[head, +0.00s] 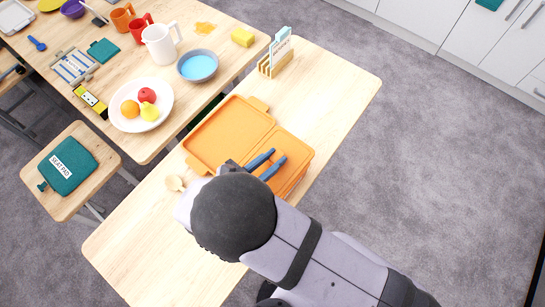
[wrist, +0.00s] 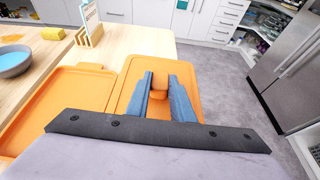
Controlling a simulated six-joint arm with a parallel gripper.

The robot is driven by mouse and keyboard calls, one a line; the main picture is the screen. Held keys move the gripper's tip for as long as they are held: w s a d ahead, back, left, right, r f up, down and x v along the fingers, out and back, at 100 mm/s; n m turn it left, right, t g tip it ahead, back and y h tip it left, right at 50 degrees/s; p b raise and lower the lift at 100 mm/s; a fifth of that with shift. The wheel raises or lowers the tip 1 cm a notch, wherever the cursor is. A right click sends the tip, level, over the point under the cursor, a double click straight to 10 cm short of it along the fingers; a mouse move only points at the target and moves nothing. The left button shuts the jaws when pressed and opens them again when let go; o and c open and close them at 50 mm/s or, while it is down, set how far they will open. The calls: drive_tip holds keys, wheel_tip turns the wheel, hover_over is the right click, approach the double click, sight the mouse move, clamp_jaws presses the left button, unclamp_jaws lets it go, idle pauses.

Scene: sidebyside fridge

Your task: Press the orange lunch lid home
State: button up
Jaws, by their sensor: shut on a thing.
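The orange lunch lid (head: 292,150) is a flat panel at the right part of the orange lunch box on the near table. In the wrist view the lid (wrist: 133,75) has a raised orange grip (wrist: 160,80) between my blue fingers. My gripper (head: 267,165) is shut on that grip; it also shows in the wrist view (wrist: 162,97). The box's orange side wall (head: 296,183) shows below the lid at the right. A shallow, rimmed orange tray part (head: 228,135) lies open beside it at the left. My arm hides the near edge, and I cannot tell whether the lid sits fully down.
A wooden spoon (head: 175,183) lies left of my wrist. A wooden rack (head: 275,60) holding cards stands behind the box. A blue-filled bowl (head: 198,67) and a fruit plate (head: 140,105) are on the other table. Table top right of the rack is clear.

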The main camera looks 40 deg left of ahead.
drive_tip(key=shift+f+b, duration=1.1)
drive_tip(key=shift+f, duration=0.65)
drive_tip(key=shift+f, duration=1.2)
idle(0.6)
drive_tip(key=o, duration=1)
drive_tip(key=shift+s+a+r+b, duration=0.15)
drive_tip(key=shift+s+b, duration=0.15)
drive_tip(key=shift+s, duration=0.25)
drive_tip(key=shift+b+v, duration=1.15)
drive_tip(key=shift+v, duration=1.95)
drive_tip(key=shift+r, duration=0.1)
